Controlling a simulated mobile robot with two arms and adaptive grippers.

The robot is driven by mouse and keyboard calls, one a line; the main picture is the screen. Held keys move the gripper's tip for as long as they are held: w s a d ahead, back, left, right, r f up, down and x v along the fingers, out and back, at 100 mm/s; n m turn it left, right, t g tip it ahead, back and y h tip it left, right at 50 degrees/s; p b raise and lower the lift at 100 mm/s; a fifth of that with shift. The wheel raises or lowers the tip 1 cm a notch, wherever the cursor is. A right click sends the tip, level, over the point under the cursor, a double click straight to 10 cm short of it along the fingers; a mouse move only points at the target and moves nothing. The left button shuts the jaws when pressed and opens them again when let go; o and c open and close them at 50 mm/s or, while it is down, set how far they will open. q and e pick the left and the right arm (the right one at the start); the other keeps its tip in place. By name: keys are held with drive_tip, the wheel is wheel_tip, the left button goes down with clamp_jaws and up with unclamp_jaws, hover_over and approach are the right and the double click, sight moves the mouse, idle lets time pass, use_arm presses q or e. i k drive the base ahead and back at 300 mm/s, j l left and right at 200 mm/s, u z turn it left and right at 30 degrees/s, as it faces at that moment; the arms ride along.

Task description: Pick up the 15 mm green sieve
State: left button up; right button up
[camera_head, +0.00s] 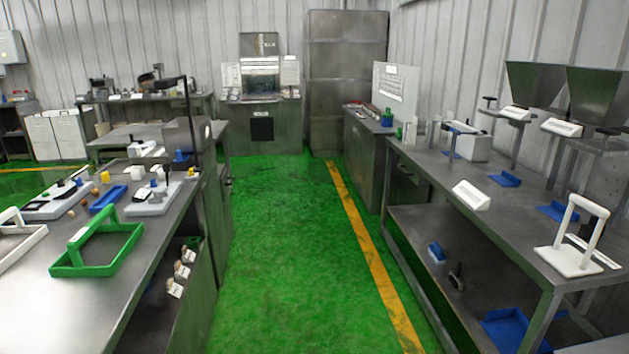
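A green sieve (98,248) with a rectangular frame and a raised handle lies on the left metal table, near its front right edge. A small white label sits on its handle; its text is too small to read. A white sieve (20,240) of similar shape lies left of it, partly cut off by the picture's edge. Neither of my grippers shows in the head view.
The left table (75,320) also holds a blue tray (108,199) and white devices. A green floor aisle (270,250) with a yellow line runs clear between the tables. The right table (490,225) holds a white handled stand (572,260) and hoppers.

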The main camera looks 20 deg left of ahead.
sight(97, 249)
drive_tip(key=i+j+u, duration=0.1)
drive_tip(key=i+u, duration=0.2)
drive_tip(key=u, duration=0.15)
drive_tip(key=i+u, duration=0.3)
drive_tip(key=u, duration=0.15)
drive_tip(key=i+l+u, duration=0.1)
drive_tip(key=i+u, duration=0.35)
drive_tip(key=i+l+u, duration=0.15)
drive_tip(key=u, duration=0.3)
drive_tip(key=i+l+u, duration=0.25)
drive_tip(key=u, duration=0.2)
drive_tip(key=i+l+u, duration=0.2)
drive_tip(key=l+u, duration=0.3)
